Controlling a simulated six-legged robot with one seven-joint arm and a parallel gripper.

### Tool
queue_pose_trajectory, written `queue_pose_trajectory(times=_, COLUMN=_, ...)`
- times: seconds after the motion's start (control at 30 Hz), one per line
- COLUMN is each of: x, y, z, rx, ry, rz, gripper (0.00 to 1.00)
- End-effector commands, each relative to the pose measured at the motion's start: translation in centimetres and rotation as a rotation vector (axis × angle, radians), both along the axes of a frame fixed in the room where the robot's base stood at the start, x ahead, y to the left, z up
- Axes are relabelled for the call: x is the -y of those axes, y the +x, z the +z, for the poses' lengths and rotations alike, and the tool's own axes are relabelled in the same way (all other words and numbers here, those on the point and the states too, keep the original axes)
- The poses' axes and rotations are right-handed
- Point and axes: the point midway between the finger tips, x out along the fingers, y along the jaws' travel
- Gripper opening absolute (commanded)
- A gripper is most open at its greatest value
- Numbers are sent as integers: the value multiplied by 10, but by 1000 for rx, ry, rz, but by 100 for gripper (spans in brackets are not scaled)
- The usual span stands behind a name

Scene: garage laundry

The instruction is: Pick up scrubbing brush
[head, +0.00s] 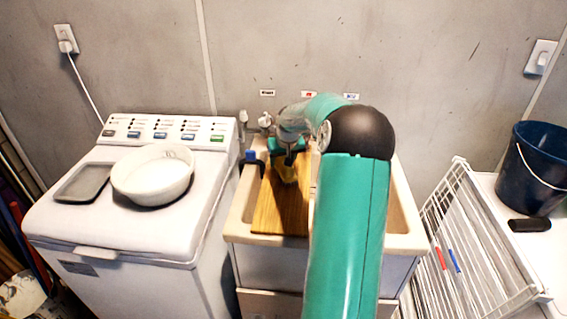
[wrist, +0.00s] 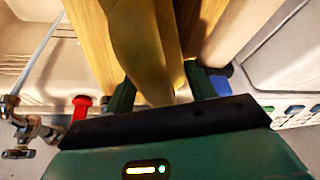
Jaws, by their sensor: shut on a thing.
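My gripper (head: 289,158) is over the wooden board at the sink, with its fingers pointing down. In the wrist view my gripper (wrist: 160,90) has its two dark green fingers on either side of a smooth yellow-brown thing, which looks like the scrubbing brush (wrist: 147,45). The gripper is shut on it. In the head view a small yellow part of the brush (head: 288,174) shows below the fingers. Its bristles cannot be made out. I cannot tell whether it touches the board.
The wooden board (head: 275,215) lies across the sink (head: 405,215). Taps (head: 266,121) stand behind it. A washing machine (head: 130,225) with a white basin (head: 152,178) is at left. A drying rack (head: 478,235), a dark bucket (head: 535,170) and a black object (head: 529,225) are at right.

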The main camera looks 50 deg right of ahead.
Motion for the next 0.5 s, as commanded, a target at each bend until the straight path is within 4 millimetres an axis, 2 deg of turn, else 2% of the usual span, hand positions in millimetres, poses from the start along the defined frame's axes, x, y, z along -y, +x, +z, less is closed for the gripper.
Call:
queue_pose_trajectory(times=0.23, x=0, y=0, z=14, rx=1, ry=-2, rz=0, gripper=25)
queue_pose_trajectory(times=0.37, x=0, y=0, z=33, rx=2, ry=-2, rz=0, gripper=25)
queue_pose_trajectory(times=0.5, x=-11, y=-11, z=51, rx=2, ry=-3, rz=0, gripper=25)
